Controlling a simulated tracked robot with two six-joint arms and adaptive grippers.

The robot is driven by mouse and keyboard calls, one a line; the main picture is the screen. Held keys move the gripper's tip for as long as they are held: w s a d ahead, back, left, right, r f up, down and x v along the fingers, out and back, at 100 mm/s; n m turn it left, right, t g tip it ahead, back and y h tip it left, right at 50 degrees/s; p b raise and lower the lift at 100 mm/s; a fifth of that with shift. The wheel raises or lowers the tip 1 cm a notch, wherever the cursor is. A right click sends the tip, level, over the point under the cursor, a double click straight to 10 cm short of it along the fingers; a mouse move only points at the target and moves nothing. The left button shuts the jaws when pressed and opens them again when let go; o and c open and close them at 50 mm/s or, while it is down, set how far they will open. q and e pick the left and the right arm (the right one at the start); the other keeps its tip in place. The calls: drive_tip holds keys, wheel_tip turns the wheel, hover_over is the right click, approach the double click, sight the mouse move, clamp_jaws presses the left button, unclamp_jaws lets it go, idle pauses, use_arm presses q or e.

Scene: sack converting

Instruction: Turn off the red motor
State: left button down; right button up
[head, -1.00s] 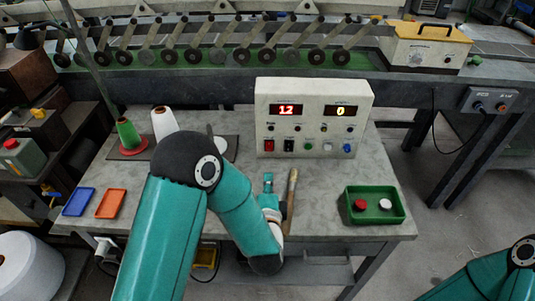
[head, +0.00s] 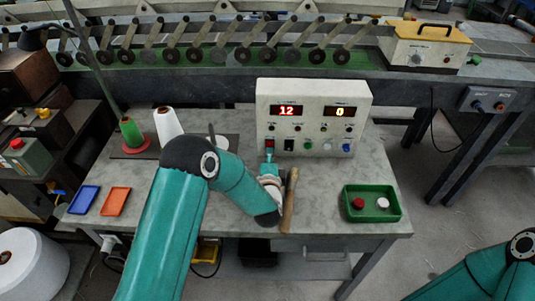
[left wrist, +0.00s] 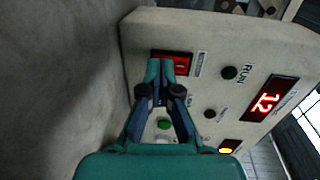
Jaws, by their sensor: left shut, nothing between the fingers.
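A pale control box (head: 315,97) stands at the back of the table, with red displays reading 12 and 0. A red rocker switch (head: 270,143) is at the lower left of its front. It also shows in the left wrist view (left wrist: 182,62), where its label is too small to read. My left gripper (head: 269,158) is shut and empty, with its tips at the red switch. In the left wrist view the fingertips (left wrist: 160,68) overlap part of the switch; I cannot tell whether they touch it. My right gripper is out of view.
A black switch (head: 289,145) and several coloured buttons sit right of the red switch. A wooden-handled tool (head: 290,205) lies beside my left wrist. A green tray (head: 372,217) holds a red and a white piece. Thread cones (head: 167,123) stand at the left.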

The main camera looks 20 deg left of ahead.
use_arm(q)
drive_tip(key=shift+f+b, duration=0.1)
drive_tip(key=shift+b, duration=0.2)
drive_tip(key=b, duration=0.2)
drive_tip(key=shift+w+f+t+b, duration=0.25)
drive_tip(key=shift+f+t+b, duration=0.05)
drive_tip(key=shift+f+b, duration=0.1)
drive_tip(key=shift+r+p, duration=0.35)
drive_tip(key=shift+r, duration=0.15)
drive_tip(key=shift+s, duration=0.1)
drive_tip(key=shift+s+d, duration=0.1)
drive_tip(key=shift+s, duration=0.2)
drive_tip(key=v, duration=1.1)
drive_tip(key=shift+d+f, duration=0.1)
drive_tip(key=shift+f, duration=0.1)
